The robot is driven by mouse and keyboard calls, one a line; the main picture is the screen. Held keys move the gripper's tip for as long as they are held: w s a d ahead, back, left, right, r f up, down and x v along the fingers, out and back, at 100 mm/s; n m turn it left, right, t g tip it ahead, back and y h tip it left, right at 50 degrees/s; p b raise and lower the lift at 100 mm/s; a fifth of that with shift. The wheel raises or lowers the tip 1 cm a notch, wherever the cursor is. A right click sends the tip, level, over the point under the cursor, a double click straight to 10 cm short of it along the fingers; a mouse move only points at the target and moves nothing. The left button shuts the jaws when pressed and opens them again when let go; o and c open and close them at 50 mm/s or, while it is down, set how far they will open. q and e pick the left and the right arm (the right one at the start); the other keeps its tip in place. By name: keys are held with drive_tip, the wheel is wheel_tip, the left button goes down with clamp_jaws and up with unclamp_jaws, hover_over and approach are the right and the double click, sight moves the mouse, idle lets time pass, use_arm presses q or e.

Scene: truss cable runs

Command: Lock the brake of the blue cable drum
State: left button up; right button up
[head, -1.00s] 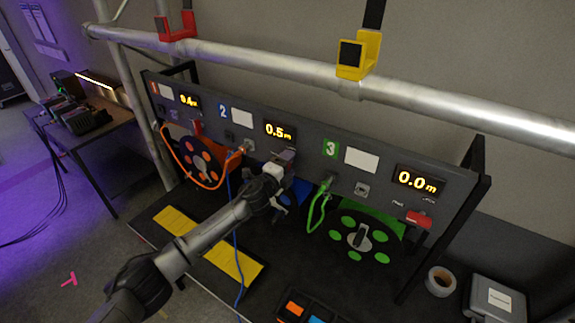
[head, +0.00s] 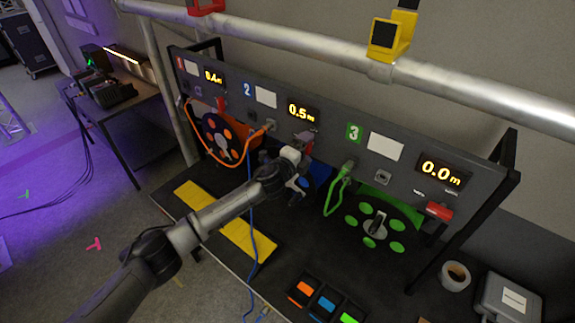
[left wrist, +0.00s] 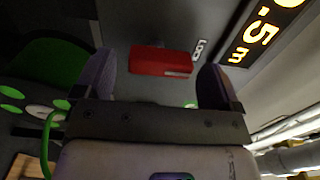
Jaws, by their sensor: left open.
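The blue cable drum (head: 318,172) is under the panel marked 2, mostly hidden behind my left gripper (head: 304,142) and wrist. Its blue cable (head: 251,215) hangs down over the black deck. In the left wrist view, the red brake handle (left wrist: 162,62) sits on the dark panel beside a small white label, below the lit display (left wrist: 262,35). My left gripper (left wrist: 157,78) is open, with one finger on each side of the red handle in that view. I cannot tell whether they touch. My right gripper is not in view.
The orange drum (head: 222,138) is at left and the green drum (head: 375,225) at right, with its red brake handle (head: 439,211) above right. A thick metal truss tube (head: 300,50) crosses above the panel. Colored blocks (head: 325,302) lie in front.

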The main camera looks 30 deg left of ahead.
use_arm(q)
drive_tip(key=s+a+b, duration=0.1)
drive_tip(key=s+a, duration=0.1)
drive_tip(key=s, duration=1)
drive_tip(key=shift+b, duration=0.35)
